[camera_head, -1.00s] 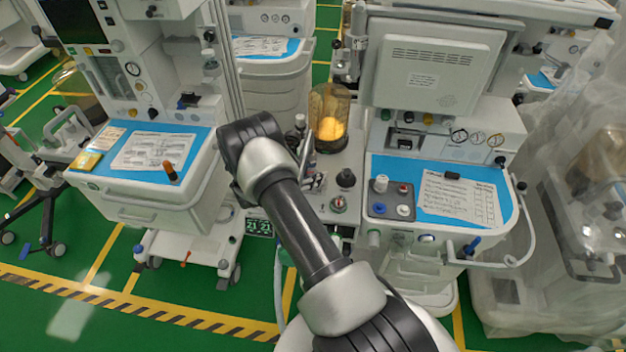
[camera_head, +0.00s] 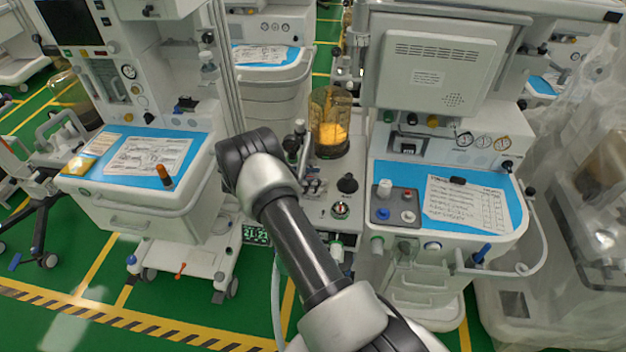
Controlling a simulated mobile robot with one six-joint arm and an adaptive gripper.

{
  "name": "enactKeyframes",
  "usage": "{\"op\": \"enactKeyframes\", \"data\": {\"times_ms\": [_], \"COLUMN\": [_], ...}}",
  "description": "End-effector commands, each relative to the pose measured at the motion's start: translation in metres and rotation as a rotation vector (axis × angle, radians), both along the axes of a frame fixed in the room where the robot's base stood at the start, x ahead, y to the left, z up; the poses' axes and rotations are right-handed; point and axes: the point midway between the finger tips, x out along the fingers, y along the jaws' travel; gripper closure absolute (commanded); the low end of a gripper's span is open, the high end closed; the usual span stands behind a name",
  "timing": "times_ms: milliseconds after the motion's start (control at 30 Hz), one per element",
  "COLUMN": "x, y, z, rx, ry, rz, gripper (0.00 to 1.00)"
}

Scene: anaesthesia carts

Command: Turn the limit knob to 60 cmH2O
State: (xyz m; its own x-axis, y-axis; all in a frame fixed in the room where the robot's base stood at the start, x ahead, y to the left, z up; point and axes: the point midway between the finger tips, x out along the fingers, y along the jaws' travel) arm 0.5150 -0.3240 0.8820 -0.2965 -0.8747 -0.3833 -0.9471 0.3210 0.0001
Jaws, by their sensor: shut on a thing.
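The anaesthesia cart (camera_head: 350,240) with the knobs stands right of centre. A round black knob (camera_head: 347,184) sits on its pale ledge. In front of it is a small silver knob (camera_head: 341,209) with a coloured top. A grey control block (camera_head: 396,204) carries a white knob, a red button and other small buttons. I cannot tell which one is the limit knob, and no scale is readable. My arm rises from the bottom and bends at a black joint left of this ledge. My gripper is not visible; the arm may hide it.
A left cart (camera_head: 140,208) with a blue top holds papers and an orange-capped item (camera_head: 164,176). An amber canister (camera_head: 330,122) stands behind the knobs. A plastic-draped machine (camera_head: 575,215) closes the right side. Green floor (camera_head: 140,320) is clear at front left.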

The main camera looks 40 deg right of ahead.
Motion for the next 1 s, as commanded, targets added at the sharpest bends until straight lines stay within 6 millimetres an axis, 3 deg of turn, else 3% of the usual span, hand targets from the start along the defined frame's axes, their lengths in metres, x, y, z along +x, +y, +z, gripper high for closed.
{"op": "enactKeyframes", "data": {"times_ms": [33,67,367,767,1000], "x": [-0.0001,-0.0001,0.0000,-0.0005,-0.0017], "y": [-0.0004,-0.0004,-0.0003,0.0001,0.0003], "z": [0.0006,0.0006,0.0003,0.0013,0.0062], "rx": [-0.001,-0.002,-0.001,0.000,0.001], "ry": [0.000,0.001,0.000,0.002,0.007], "rz": [0.000,0.000,0.001,0.014,0.140], "gripper": [0.87,0.63,0.43,0.42,0.42]}}
